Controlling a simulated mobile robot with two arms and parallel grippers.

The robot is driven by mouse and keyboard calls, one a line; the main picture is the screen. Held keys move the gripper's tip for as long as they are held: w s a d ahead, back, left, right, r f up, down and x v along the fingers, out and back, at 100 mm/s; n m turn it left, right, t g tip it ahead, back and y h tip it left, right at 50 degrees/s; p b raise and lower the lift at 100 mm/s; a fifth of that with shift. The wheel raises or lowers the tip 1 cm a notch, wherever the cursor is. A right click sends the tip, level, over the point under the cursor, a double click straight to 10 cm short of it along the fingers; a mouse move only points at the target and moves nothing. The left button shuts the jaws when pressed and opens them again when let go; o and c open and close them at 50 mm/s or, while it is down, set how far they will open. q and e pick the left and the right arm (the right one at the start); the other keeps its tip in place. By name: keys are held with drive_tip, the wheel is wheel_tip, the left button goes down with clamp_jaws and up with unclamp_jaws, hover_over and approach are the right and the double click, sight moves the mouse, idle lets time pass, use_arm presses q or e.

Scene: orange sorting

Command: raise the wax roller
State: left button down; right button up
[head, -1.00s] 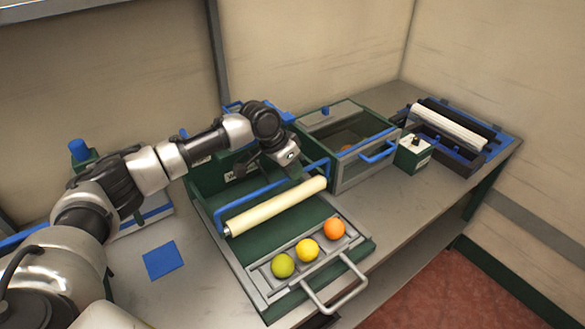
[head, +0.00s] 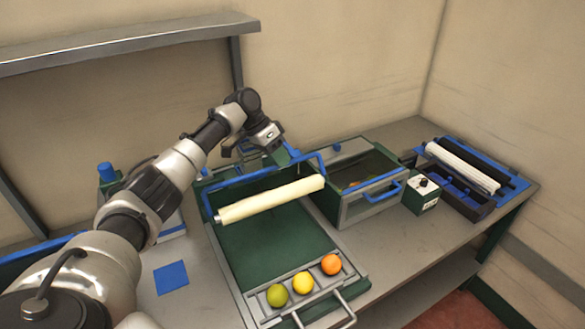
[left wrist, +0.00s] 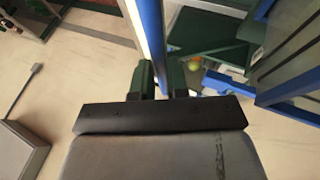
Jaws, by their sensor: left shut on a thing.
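The wax roller (head: 272,200) is a cream cylinder in a blue frame (head: 240,182). It hangs above the green bed (head: 265,250) of the sorting unit, clear of the fruit. My left gripper (head: 291,152) is at the top bar of the blue frame, near its right end. In the left wrist view, the blue bar (left wrist: 152,40) runs between the dark fingers of my left gripper (left wrist: 160,80), which is shut on it. The cream roller edge shows beside the bar. My right gripper is not in view.
A green, a yellow and an orange fruit (head: 331,264) lie in the grey front tray (head: 316,272). To the right stand a clear-fronted box (head: 370,205), a small control box (head: 422,196) and a rack with a white roller (head: 465,166). A blue square (head: 171,277) lies on the bench.

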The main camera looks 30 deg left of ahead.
use_arm(q)
drive_tip(key=shift+w+a+r, duration=0.15)
drive_tip(key=shift+w+a, duration=0.05)
drive_tip(key=shift+a, duration=0.3)
drive_tip(key=shift+w+a+r, duration=0.1)
drive_tip(key=shift+w+a, duration=0.05)
drive_tip(key=shift+a, duration=0.3)
drive_tip(key=c, duration=1.4)
unclamp_jaws()
drive_tip(key=shift+w+a+f, duration=0.1)
drive_tip(key=shift+o, duration=1.4)
drive_tip(key=shift+w+a+f, duration=0.1)
drive_tip(key=shift+w+a, duration=0.05)
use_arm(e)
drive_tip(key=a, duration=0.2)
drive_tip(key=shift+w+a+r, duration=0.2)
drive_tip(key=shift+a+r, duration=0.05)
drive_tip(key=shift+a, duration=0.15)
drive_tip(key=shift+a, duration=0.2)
use_arm(q)
drive_tip(key=shift+w, duration=0.1)
